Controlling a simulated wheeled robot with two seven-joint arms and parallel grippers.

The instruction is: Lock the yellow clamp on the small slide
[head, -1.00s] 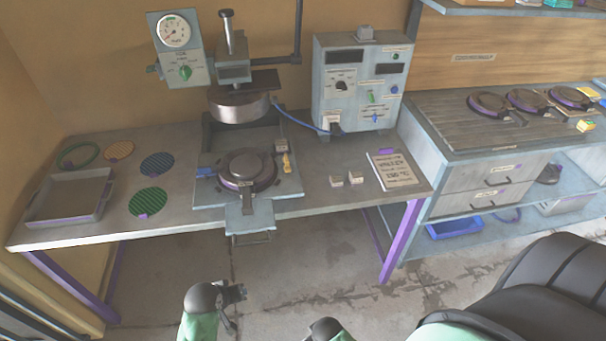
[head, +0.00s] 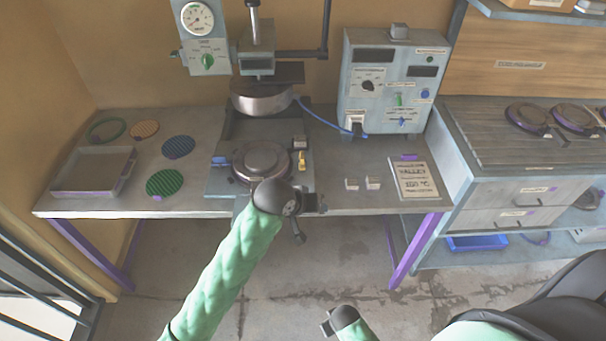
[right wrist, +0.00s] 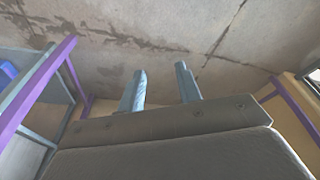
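The yellow clamp (head: 302,160) is small and sits at the right edge of the small slide (head: 219,184), a grey plate under the press, in the head view. Its handle looks raised, but I cannot tell its lock state. A round dark mould with a grey lid (head: 262,160) lies on the slide, with a blue part (head: 220,161) at the left edge. My left gripper (head: 308,220) is in front of the slide, below the clamp and apart from it; its fingers are too small to read. My right gripper (head: 328,325) is low, far from the bench. Its fingers stand apart and empty in the right wrist view (right wrist: 161,78).
The press head (head: 262,97) hangs above the slide. A grey control box (head: 385,85) stands at the back right. A tray (head: 93,172) and coloured discs lie left. A dark chair (head: 560,270) stands front right.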

